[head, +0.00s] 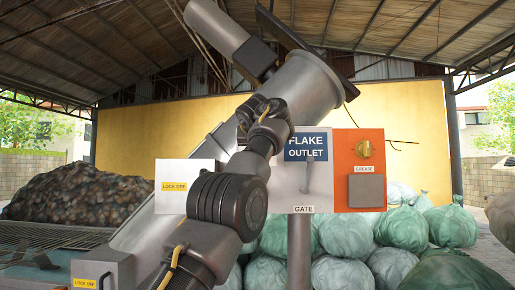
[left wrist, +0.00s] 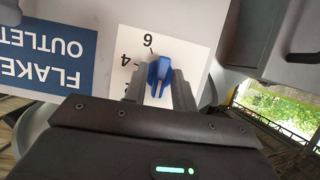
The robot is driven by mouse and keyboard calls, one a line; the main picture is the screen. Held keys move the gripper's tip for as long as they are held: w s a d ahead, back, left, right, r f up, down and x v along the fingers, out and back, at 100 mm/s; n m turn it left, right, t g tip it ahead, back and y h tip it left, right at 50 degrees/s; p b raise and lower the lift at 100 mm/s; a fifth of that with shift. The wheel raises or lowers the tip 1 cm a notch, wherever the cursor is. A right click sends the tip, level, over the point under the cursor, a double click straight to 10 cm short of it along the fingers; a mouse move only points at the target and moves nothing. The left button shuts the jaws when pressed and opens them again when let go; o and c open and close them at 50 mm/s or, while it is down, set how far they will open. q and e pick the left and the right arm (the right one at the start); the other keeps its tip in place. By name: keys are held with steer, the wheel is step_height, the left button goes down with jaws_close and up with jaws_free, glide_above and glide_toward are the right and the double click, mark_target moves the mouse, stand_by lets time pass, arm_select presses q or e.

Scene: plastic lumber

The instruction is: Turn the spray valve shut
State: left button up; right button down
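A blue valve handle (left wrist: 158,72) sits on a white dial plate (left wrist: 128,48) marked 6 and 4, beside the blue FLAKE OUTLET sign (left wrist: 42,50), in the left wrist view. My left gripper (left wrist: 159,86) has one finger on each side of the handle; whether the fingers press on it cannot be told. In the head view my left arm covers the area left of the FLAKE OUTLET sign (head: 304,147), hiding the blue handle and my left gripper's fingertips. My right gripper is not in view.
A GATE plate (head: 304,196) with a grey lever hangs below the sign. An orange GREASE panel (head: 343,160) with a brass-coloured knob is at its right. A white LOCK OFF plate (head: 172,203) is left of my arm. Green sacks (head: 345,233) lie behind.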

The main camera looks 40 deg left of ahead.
arm_select(q)
steer(key=shift+o, duration=0.5)
steer(key=shift+r, duration=0.15)
steer(key=shift+s, duration=0.1)
steer(key=b+v, duration=0.4)
steer(key=v, duration=0.6)
steer(key=shift+s+d, duration=0.2)
steer(key=shift+d, duration=0.05)
steer(key=shift+r, duration=0.1)
